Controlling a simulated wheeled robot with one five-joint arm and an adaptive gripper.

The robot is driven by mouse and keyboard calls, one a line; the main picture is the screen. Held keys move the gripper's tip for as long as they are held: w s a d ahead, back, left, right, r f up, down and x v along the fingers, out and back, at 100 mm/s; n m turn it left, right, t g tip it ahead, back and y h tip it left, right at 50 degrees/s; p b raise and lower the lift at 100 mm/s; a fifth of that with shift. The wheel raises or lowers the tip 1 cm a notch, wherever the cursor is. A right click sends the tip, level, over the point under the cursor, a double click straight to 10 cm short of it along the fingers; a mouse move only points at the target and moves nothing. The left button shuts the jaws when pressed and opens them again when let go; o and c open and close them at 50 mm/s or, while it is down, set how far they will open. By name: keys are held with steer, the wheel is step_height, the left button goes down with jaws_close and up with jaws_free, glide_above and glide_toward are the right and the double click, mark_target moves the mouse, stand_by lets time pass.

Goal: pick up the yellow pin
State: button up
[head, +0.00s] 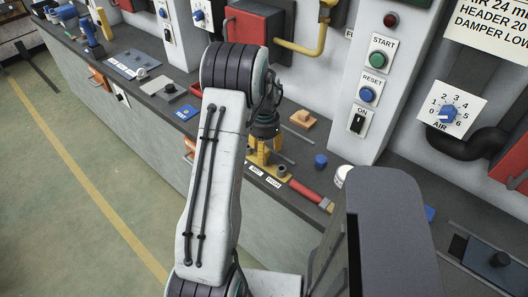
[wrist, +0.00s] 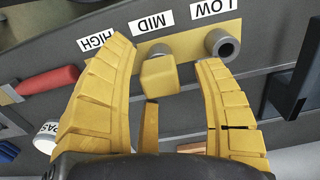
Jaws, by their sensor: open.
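The yellow pin (wrist: 160,76) shows in the wrist view as a blocky yellow head at the MID socket of a yellow plate (wrist: 185,46). The plate carries the labels HIGH, MID and LOW, and an empty grey socket (wrist: 222,45) stands at LOW. My gripper (wrist: 168,55) is open, with one yellow finger on each side of the pin and a visible gap to each. In the head view my gripper (head: 262,158) is over the bench at the plate (head: 268,181); the pin cannot be made out there.
A red-handled tool (head: 306,191) lies right of the plate, and a white can (head: 342,176) stands beyond it. A blue knob-like piece (head: 320,161) and an orange block (head: 303,118) are on the bench behind. The wall panel with START and RESET buttons (head: 368,94) rises close behind.

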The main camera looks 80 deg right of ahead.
steer(key=shift+f, duration=0.25)
steer(key=shift+c, duration=0.4)
jaws_close()
